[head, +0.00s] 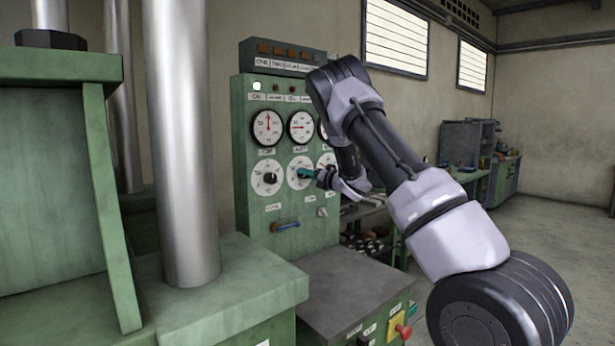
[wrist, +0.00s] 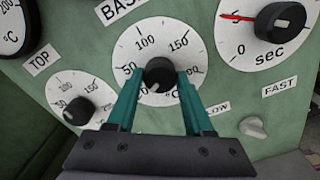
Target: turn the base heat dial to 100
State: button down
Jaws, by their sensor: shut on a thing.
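The base heat dial (wrist: 148,41) is a white round face marked 50, 100, 150 and 200 °C, under a partly cropped label starting "BAS" (wrist: 117,8). Its black knob (wrist: 159,72) sits in the middle, with a pale mark at its lower left, away from the 100 at the top. My gripper (wrist: 160,80) has its two teal fingers on either side of the knob, shut on it. In the head view the dial face (head: 293,180) is the middle one of the lower row, and my gripper (head: 306,173) covers its knob.
The top dial (wrist: 78,108) is left of it, and the seconds dial (wrist: 282,22) with a red pointer is at upper right. A pale switch (wrist: 253,127) is at lower right. A steel column (head: 182,140) stands left.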

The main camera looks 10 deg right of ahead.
jog(key=m, duration=2.2)
jog(key=shift+f+m, duration=0.1)
jog(key=shift+m, duration=0.3)
dwell(0.3)
jog(key=shift+c, duration=1.4)
grip_release()
jog(key=v, duration=1)
jog(key=shift+s+d, duration=0.2)
jog(key=shift+s, duration=0.15)
